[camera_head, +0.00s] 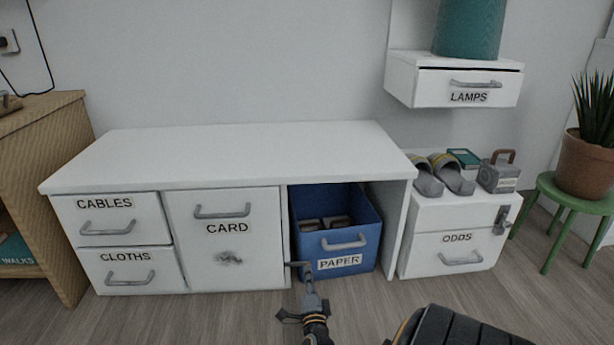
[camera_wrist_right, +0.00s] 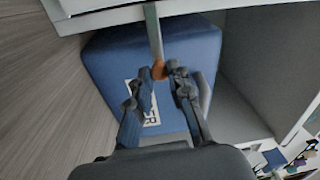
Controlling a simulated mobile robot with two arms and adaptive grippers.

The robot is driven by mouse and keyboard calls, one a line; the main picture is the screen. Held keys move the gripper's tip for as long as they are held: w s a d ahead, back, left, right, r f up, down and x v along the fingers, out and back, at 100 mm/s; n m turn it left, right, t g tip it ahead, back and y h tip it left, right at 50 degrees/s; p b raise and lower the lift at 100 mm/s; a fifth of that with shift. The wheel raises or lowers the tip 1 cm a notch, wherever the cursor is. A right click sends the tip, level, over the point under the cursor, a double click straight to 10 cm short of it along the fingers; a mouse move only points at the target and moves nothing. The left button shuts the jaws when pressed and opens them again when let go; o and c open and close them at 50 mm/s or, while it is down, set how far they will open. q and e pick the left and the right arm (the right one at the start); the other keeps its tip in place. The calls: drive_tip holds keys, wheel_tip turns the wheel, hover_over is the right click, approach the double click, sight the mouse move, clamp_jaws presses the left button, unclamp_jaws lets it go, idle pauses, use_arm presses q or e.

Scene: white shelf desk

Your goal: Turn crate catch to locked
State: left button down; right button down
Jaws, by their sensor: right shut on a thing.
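The blue PAPER crate (camera_head: 366,246) sits in the open bay of the white desk, with a grey handle on its front. It also shows in the wrist view (camera_wrist_right: 110,60). A small grey catch (camera_head: 296,264) is at the lower left front of the bay, by the divider. It looks roughly level in the head view, partly hidden by my fingers. In the wrist view an orange-brown part (camera_wrist_right: 159,69) shows at the fingertips. My right gripper (camera_head: 308,274) is shut on the catch; its fingers also show in the wrist view (camera_wrist_right: 158,88). My left gripper is out of view.
The CARD front (camera_head: 265,240) is left of the bay, with a grey knob (camera_head: 229,258). The desk top (camera_head: 240,150) is bare. Floor in front is clear.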

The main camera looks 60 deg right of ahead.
drive_tip(key=shift+d, duration=0.15)
drive_tip(key=c, duration=1.2)
unclamp_jaws()
